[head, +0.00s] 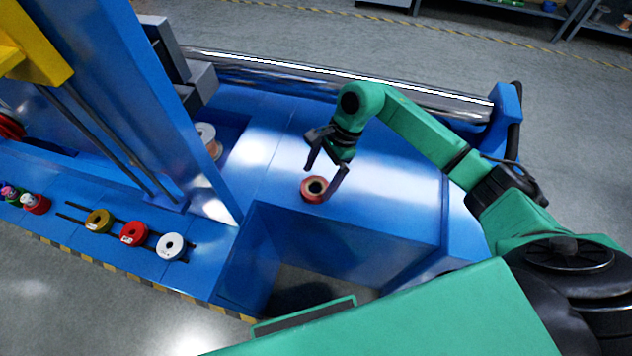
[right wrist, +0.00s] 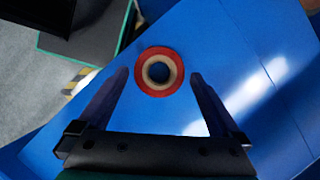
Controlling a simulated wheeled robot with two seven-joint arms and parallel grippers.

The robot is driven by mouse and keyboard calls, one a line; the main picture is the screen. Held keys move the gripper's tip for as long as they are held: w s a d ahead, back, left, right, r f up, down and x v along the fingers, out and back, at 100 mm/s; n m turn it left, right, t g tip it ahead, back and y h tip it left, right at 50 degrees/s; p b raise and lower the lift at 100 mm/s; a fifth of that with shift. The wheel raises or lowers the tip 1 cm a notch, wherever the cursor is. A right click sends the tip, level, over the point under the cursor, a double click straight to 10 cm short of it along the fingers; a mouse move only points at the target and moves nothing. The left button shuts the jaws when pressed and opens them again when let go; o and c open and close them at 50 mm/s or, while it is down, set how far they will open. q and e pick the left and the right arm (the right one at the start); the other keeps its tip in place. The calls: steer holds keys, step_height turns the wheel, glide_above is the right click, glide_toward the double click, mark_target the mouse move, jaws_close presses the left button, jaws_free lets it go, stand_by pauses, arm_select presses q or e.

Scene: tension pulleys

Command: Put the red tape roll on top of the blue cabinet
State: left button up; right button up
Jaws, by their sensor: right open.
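The red tape roll (head: 314,189) lies flat on the top of the blue cabinet (head: 385,205), close to its front edge. It has a tan inner ring and an open centre. My right gripper (head: 326,181) is open just above the roll. In the right wrist view the roll (right wrist: 159,71) sits between and slightly beyond the two fingertips, and the open right gripper (right wrist: 160,78) does not appear to touch it. The blue top shows all around the roll there. My left gripper is not in view.
A blue upright panel (head: 165,100) stands left of the cabinet top. Several spools, including a white one (head: 171,246) and a red one (head: 134,233), sit on the lower blue ledge. A shiny metal roller (head: 340,82) runs along the back. The top right of the roll is clear.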

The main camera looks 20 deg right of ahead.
steer(key=b+v, duration=0.1)
steer(key=v, duration=0.8)
steer(key=shift+r, duration=0.2)
